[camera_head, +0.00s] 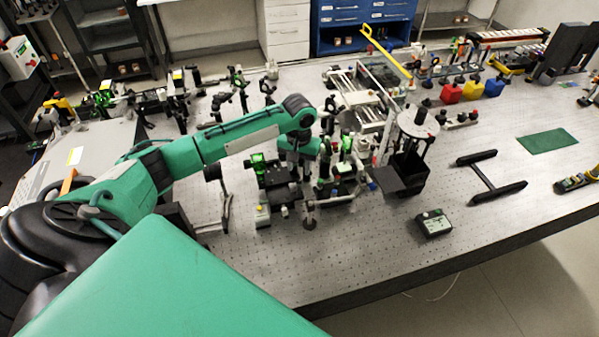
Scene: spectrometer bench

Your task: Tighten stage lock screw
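My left arm reaches in from the left and bends down at a dark joint over the optics near the middle of the bench. My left gripper (297,182) is at its lower end, small and dark among dark parts, so its fingers cannot be made out. Just under and beside it is a black stage assembly (272,180) with a green-lit part. The lock screw is too small or hidden to pick out. I cannot tell whether the gripper touches the stage. My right gripper is not in view.
The perforated bench (300,262) is crowded with optics around the gripper. A black box (409,172) stands to the right, with a small dark green device (433,223) in front. A black H-shaped frame (488,178) and green mat (548,141) lie farther right. The front bench is mostly clear.

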